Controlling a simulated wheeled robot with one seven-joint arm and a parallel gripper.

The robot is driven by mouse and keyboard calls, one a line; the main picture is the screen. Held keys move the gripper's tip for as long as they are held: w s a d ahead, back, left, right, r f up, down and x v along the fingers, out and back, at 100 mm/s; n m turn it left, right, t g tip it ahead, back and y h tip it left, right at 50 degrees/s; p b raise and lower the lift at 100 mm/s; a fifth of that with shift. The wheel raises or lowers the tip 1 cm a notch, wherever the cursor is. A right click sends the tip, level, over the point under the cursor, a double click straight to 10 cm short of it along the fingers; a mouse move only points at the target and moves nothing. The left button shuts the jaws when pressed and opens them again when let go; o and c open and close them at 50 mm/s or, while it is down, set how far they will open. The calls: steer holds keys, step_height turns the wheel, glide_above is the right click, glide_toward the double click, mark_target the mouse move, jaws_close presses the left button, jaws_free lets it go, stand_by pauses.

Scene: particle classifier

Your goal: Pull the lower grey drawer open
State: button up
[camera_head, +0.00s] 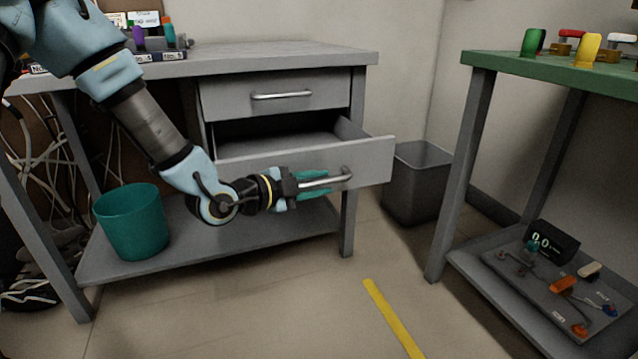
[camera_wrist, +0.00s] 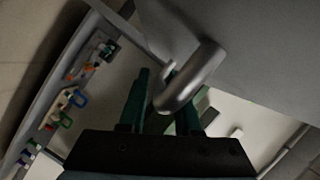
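The lower grey drawer (camera_head: 372,162) is pulled well out of the grey desk, and its hollow inside shows behind the front panel. Its curved metal handle (camera_head: 346,175) is on the front. My gripper (camera_head: 318,184) is at this handle, with one teal finger above the bar and one below it. In the wrist view the handle (camera_wrist: 196,78) lies between the two teal fingers (camera_wrist: 162,100), which look closed around it. The finger contact is partly hidden by the handle. The upper drawer (camera_head: 228,99) is shut.
A teal bin (camera_head: 132,222) stands on the desk's lower shelf at left. A grey bin (camera_head: 418,184) stands on the floor behind the open drawer's right end. A green-topped table (camera_head: 500,66) is at right. The floor in front of the drawer is clear, with a yellow strip (camera_head: 392,318).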

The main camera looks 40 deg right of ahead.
steer(key=shift+o, duration=1)
steer(key=p+v, duration=0.2)
steer(key=v, duration=0.8)
steer(key=shift+a, duration=0.35)
steer(key=shift+r, duration=0.1)
